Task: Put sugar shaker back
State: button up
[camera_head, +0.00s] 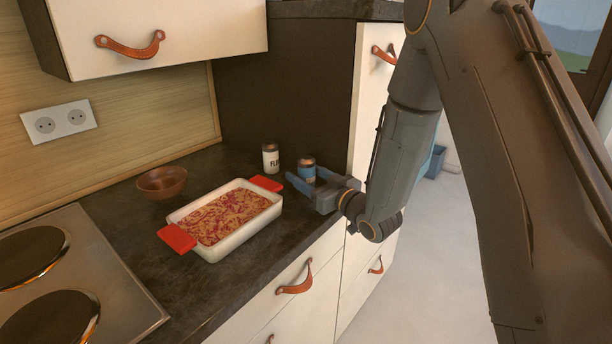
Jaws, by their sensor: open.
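A small shaker with a blue label and brownish top (307,168) stands upright on the dark counter, near the counter's right end. Its label is not readable, so I cannot tell for sure that it is the sugar shaker. A white shaker with a label starting "FL" (270,158) stands just behind and left of it. My gripper (302,174) is open, low over the counter, with its blue fingers pointing at the blue-labelled shaker. The shaker's lower part is partly hidden by the fingers; I cannot tell whether they touch it.
A white baking dish (240,237) with red handle grips sits left of my gripper. A brown bowl (162,182) stands behind it, and a hob (128,307) lies at the left. An upper cabinet (205,30) hangs above. A tall dark panel (285,90) closes the counter's far end.

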jog(key=b+v, duration=0.2)
jog(key=v, duration=1)
jog(key=shift+r, duration=0.15)
